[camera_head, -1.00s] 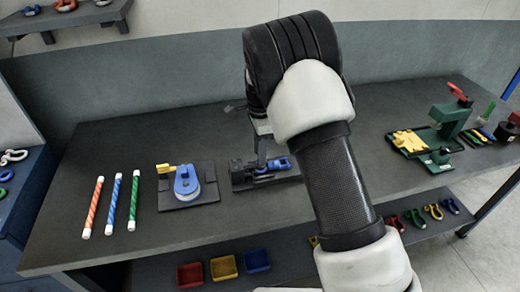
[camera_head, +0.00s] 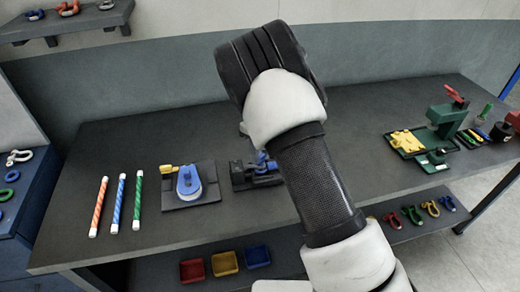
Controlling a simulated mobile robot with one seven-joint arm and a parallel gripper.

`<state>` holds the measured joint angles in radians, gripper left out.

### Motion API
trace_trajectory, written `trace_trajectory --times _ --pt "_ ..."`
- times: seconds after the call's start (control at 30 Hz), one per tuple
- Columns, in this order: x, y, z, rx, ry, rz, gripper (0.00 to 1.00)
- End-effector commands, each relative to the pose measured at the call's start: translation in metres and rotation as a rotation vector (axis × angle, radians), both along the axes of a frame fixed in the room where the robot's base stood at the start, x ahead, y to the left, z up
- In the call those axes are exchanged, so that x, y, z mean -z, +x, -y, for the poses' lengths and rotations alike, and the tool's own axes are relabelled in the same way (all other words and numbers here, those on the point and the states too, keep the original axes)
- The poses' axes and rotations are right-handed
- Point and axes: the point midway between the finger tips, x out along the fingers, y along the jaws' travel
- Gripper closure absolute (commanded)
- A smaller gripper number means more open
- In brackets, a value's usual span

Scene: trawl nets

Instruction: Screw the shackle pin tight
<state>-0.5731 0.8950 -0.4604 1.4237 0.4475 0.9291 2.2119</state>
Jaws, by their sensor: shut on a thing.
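A blue shackle (camera_head: 266,167) sits in a dark vise (camera_head: 240,179) at the middle of the bench. My gripper (camera_head: 260,155) is right at the shackle, mostly hidden behind my black-and-white arm. Its jaws are shut on the shackle pin, as far as the small visible part shows. The pin itself and its thread cannot be made out, so I cannot tell how far in it sits.
Left of the vise is a dark plate with a blue round fixture (camera_head: 189,183). Three striped rods (camera_head: 118,202) lie further left. A green press (camera_head: 447,118) and a yellow part (camera_head: 406,141) stand at the right. Coloured bins (camera_head: 225,263) are on the lower shelf.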

Motion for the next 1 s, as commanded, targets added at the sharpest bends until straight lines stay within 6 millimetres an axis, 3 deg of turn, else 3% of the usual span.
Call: trace_trajectory --times 0.03,0.5,1.0 --pt "-0.0082 0.0049 -0.0017 0.044 0.004 0.014 0.90" --pt "-0.0072 0.0055 -0.0010 0.451 0.006 0.014 0.90" --pt "-0.0061 0.0059 -0.0006 0.646 0.007 0.013 0.90"
